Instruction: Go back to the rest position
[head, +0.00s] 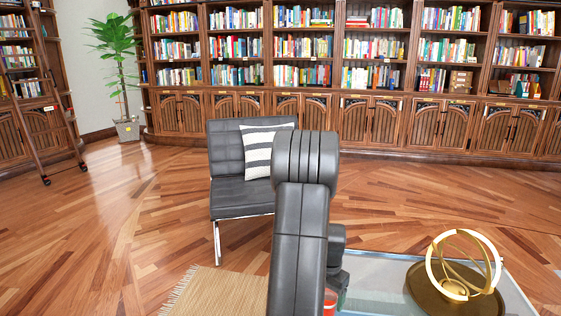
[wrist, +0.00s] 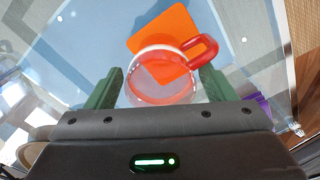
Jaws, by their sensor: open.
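My gripper (wrist: 162,70) shows in the wrist view with its two green fingers apart, one on each side of a mug. The mug (wrist: 160,92) looks clear or white-rimmed with red inside and a red handle (wrist: 203,47) pointing up and right. I cannot tell whether the fingers touch it. An orange square coaster (wrist: 165,22) shows beyond and partly behind the mug, over the glass table (wrist: 85,45). In the head view my arm hides most of the gripper, and a bit of red (head: 330,302) shows beside it at the bottom.
The glass table (head: 385,268) carries a gold ring sculpture (head: 437,268) on a round tray at right. A black chair (head: 228,158) with a striped cushion (head: 258,152) stands behind my arm. A ladder (head: 62,125), plant (head: 122,75) and bookshelves line the back. Wood floor is open at left.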

